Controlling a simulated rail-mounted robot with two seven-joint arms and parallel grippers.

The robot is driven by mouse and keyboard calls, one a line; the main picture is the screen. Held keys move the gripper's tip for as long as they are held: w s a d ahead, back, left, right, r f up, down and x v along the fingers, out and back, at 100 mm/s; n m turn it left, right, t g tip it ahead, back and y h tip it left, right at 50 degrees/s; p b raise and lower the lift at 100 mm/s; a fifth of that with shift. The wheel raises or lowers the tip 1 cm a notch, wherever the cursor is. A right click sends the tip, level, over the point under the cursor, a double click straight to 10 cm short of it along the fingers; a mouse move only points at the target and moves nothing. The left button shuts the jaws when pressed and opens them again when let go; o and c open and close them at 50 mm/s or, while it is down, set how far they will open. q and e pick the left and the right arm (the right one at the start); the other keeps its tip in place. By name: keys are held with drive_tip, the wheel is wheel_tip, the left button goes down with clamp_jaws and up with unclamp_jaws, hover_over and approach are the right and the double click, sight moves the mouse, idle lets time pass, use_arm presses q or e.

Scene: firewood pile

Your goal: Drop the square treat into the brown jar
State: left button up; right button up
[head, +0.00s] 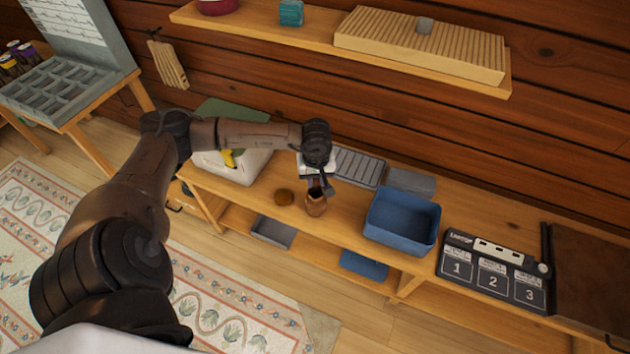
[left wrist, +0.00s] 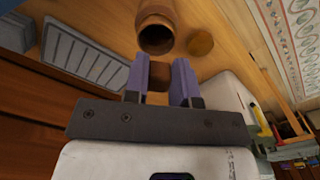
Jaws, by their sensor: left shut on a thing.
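The brown jar (head: 316,205) stands open on the wooden bench, its dark mouth facing up. It also shows in the left wrist view (left wrist: 156,30), just beyond my fingertips. My left gripper (head: 321,184) is above and close to the jar's mouth. In the left wrist view its two purple fingers (left wrist: 159,80) are shut on a small brown block, the square treat (left wrist: 158,76). In the head view the treat is too small to tell apart. A round brown lid (head: 284,197) lies on the bench left of the jar. My right gripper is not in view.
A blue bin (head: 402,220) stands right of the jar. A grey ribbed tray (head: 360,167) lies behind the jar, and a white box (head: 232,165) stands to the left. A wall shelf (head: 300,38) hangs above. A numbered black board (head: 492,275) is further right.

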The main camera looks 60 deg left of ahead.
sight(316, 184)
use_arm(q)
drive_tip(key=shift+w+a+f, duration=0.2)
drive_tip(key=shift+w+a, duration=0.05)
drive_tip(key=shift+w, duration=0.1)
drive_tip(key=shift+f+b, duration=0.25)
drive_tip(key=shift+b, duration=0.05)
drive_tip(key=shift+s+d+f+b, duration=0.15)
drive_tip(key=shift+s+f+b, duration=0.1)
drive_tip(key=shift+f+b, duration=0.45)
drive_tip(key=shift+f, duration=0.8)
drive_tip(key=shift+f+b, duration=0.2)
drive_tip(key=shift+b, duration=0.15)
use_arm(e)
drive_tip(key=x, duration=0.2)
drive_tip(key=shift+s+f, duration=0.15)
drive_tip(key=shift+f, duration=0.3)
use_arm(q)
drive_tip(key=shift+f, duration=0.1)
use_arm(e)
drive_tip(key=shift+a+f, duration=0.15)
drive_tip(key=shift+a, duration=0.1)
use_arm(q)
drive_tip(key=shift+f+b, duration=0.3)
drive_tip(key=shift+b, duration=0.15)
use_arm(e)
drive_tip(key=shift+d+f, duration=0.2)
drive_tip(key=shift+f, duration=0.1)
